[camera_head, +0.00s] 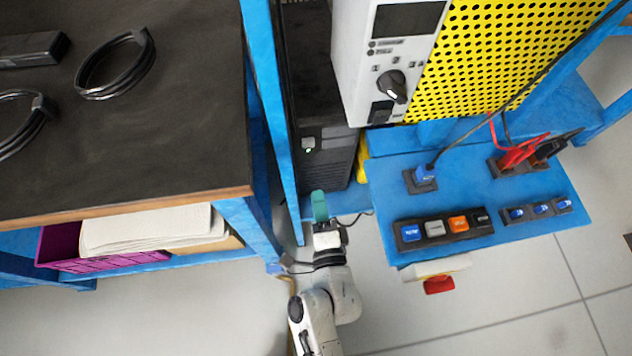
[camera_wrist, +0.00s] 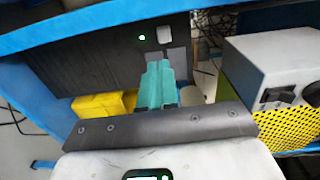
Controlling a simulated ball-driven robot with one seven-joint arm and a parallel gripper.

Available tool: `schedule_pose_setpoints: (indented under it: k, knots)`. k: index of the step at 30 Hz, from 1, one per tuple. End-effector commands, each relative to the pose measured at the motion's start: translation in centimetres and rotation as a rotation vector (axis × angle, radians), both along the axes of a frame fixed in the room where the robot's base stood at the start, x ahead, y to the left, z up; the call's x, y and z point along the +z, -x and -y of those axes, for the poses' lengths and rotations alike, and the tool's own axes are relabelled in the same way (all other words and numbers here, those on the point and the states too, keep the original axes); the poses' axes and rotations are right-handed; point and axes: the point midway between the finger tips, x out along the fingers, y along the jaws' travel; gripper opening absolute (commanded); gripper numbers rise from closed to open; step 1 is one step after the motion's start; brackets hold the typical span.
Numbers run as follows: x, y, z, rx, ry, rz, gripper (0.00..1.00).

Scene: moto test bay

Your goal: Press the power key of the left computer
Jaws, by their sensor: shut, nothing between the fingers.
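A black computer tower (camera_head: 340,155) stands upright between the bench and the yellow panel; it also shows in the wrist view (camera_wrist: 90,60). A pale square key (camera_head: 308,142) with a small green light sits on its front. In the wrist view the key (camera_wrist: 163,35) is just right of the green light (camera_wrist: 142,38). My gripper (camera_head: 319,194) has teal fingers, shut and empty, pointing toward the tower. In the wrist view the fingertips (camera_wrist: 159,66) are just below the key in the picture. They appear apart from it. No second computer can be made out.
Blue frame posts (camera_head: 273,90) and a dark bench top (camera_head: 130,120) with cables are at the left. A blue shelf (camera_head: 490,170) with buttons (camera_head: 440,228), sockets and a red-handled part (camera_head: 438,285) is close at right. A yellow object (camera_wrist: 100,105) lies below the tower front.

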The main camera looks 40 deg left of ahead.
Motion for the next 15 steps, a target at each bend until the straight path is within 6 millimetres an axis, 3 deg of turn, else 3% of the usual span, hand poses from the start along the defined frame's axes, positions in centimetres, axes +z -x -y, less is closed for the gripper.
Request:
schedule_pose_setpoints:
  k: [5,15]
  knots:
    - [-0.05,0.93,1.10,0.000,-0.001,-0.001,0.00]
    - [0.01,1.06,1.24,0.000,0.000,0.000,0.00]
